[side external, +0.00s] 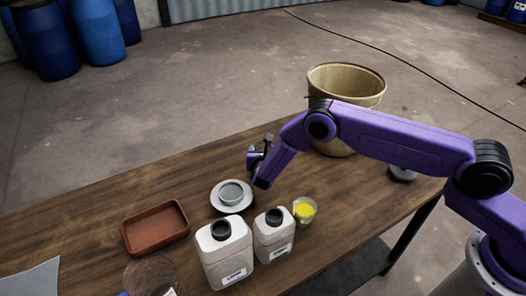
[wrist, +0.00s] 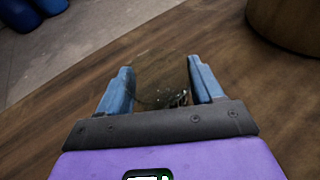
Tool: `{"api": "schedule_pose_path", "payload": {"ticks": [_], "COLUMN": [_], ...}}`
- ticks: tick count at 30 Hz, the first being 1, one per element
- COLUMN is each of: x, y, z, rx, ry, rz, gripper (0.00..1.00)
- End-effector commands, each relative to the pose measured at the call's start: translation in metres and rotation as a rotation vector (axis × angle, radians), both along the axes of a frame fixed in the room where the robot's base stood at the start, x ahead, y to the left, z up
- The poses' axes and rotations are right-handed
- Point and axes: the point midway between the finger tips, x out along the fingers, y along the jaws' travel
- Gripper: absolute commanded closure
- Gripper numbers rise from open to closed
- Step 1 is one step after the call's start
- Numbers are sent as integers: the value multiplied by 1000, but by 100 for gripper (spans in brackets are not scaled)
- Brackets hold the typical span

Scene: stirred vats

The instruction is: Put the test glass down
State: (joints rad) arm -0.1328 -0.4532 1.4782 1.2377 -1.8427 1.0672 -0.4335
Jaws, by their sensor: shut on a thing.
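My gripper (wrist: 161,88) has its two blue fingers apart with a clear test glass (wrist: 160,72) between them, shut on it. The glass is see-through and faint against the wooden table, with a curved edge and dark specks near its lower part in the wrist view. In the side external view my gripper (side external: 255,164) is above the table (side external: 185,172), behind and right of a grey round dish (side external: 220,206). The held glass cannot be made out there, and whether its base touches the table is unclear.
Two white jugs (side external: 224,255) (side external: 274,238) with black caps stand in front, beside a glass with yellow contents (side external: 304,211). A reddish tray (side external: 155,229) and a large clear vessel (side external: 150,276) are at left. A tan vat (side external: 345,85) stands behind my arm. The table's back left is clear.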

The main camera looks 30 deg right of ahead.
Motion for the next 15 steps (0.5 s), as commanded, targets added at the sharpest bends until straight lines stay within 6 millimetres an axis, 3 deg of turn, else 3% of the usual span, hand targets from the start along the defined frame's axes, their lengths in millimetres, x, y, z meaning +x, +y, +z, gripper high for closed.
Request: {"api": "schedule_pose_path", "payload": {"ticks": [2, 3, 5, 15], "x": [0, 0, 0, 0], "y": [0, 0, 0, 0], "z": [-2, -3, -2, -1], "rx": [0, 0, 0, 0], "ry": [0, 0, 0, 0], "rz": [0, 0, 0, 0], "gripper": [65, 31, 11, 8]}}
